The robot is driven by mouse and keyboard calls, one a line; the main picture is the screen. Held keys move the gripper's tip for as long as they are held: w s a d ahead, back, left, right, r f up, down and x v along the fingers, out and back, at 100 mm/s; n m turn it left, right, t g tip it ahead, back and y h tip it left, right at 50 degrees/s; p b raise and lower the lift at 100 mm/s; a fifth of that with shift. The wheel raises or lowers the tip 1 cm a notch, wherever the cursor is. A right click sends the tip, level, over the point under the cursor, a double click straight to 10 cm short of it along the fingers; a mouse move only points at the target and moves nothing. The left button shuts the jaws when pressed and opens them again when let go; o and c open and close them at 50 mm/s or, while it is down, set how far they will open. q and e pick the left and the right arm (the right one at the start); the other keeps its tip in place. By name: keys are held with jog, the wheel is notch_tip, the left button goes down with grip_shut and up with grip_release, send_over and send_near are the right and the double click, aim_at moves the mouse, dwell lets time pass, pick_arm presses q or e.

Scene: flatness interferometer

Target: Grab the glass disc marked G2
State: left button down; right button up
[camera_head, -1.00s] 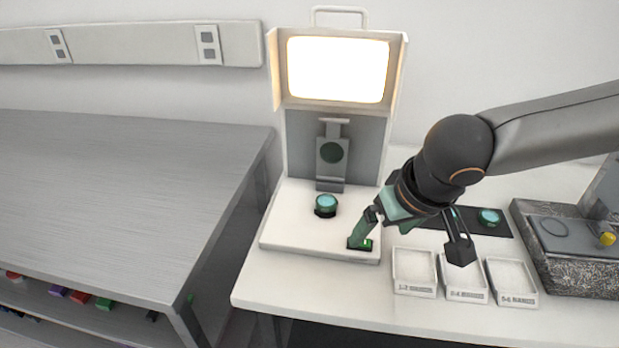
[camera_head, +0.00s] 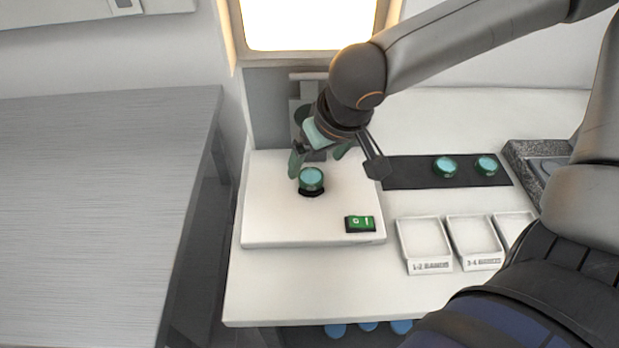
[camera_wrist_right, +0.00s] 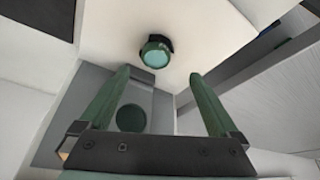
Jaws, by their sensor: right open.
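A teal glass disc with a green rim (camera_head: 311,179) sits on a small black stand on the white instrument base. It also shows in the right wrist view (camera_wrist_right: 155,57), ahead of the fingertips. Two similar discs lie on the dark mat to the right, one at its middle (camera_head: 445,167) and one near its right end (camera_head: 487,165). No marking is legible on any disc, so I cannot tell which is G2. My right gripper (camera_head: 318,160) is open and empty, its green fingers just behind and above the disc on the stand. My left gripper is out of view.
The instrument base (camera_head: 270,225) carries a green switch (camera_head: 360,223). A bright screen (camera_head: 308,22) stands behind. White trays (camera_head: 425,245) line the bench front, below the dark mat (camera_head: 405,172). A grey bench (camera_head: 90,210) stands left across a gap.

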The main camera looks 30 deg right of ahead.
aim_at(311, 176)
jog(key=x, duration=0.7)
jog(key=shift+w+d+b, duration=0.2)
jog(key=shift+d+b, duration=0.1)
jog(key=shift+d, duration=0.05)
jog(key=c, duration=1.5)
